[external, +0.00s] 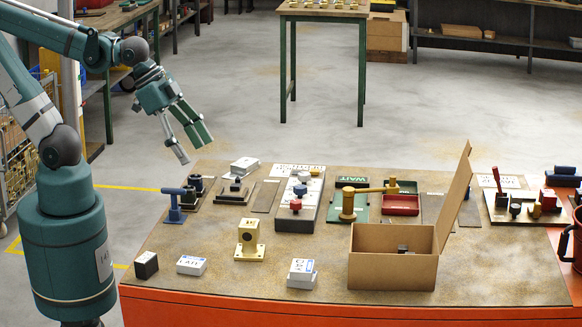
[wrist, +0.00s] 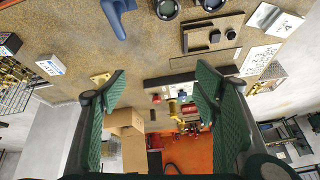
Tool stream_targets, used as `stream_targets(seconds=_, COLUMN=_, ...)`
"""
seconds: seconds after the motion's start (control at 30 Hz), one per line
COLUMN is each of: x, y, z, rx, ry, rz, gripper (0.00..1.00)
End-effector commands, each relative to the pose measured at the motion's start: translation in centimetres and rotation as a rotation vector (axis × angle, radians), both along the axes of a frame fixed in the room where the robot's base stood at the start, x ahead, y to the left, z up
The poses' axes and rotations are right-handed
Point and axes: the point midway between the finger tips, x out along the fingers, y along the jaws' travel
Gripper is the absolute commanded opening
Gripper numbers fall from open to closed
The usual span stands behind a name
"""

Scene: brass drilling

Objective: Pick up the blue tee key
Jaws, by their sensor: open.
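The blue tee key (external: 173,205) stands upright at the left end of the speckled bench top, its crossbar at the top. In the wrist view the blue tee key (wrist: 117,14) shows at the top edge, partly cut off by the frame. My gripper (external: 194,147) is open and empty, in the air above the far left of the bench, higher than the key and apart from it. In the wrist view its green-padded fingers (wrist: 159,84) are spread wide, with nothing between them.
Dark round cups (external: 197,183) stand just right of the key. A brass block (external: 249,238), white boxes (external: 191,265) and a black cube (external: 146,264) lie nearer the front. An open cardboard box (external: 392,272) stands right of centre. Bare bench surrounds the key's front side.

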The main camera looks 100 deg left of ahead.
Motion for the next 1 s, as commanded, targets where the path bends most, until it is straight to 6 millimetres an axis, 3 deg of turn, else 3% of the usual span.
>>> stream_targets(seconds=0.5, x=-0.3, y=-2.5, z=-1.0, rx=0.213, ry=0.202, rz=-0.503, gripper=0.61)
stream_targets(seconds=1.0, x=-2.3, y=-4.6, z=-2.2, rx=0.341, ry=0.37, rz=-1.031, gripper=0.61)
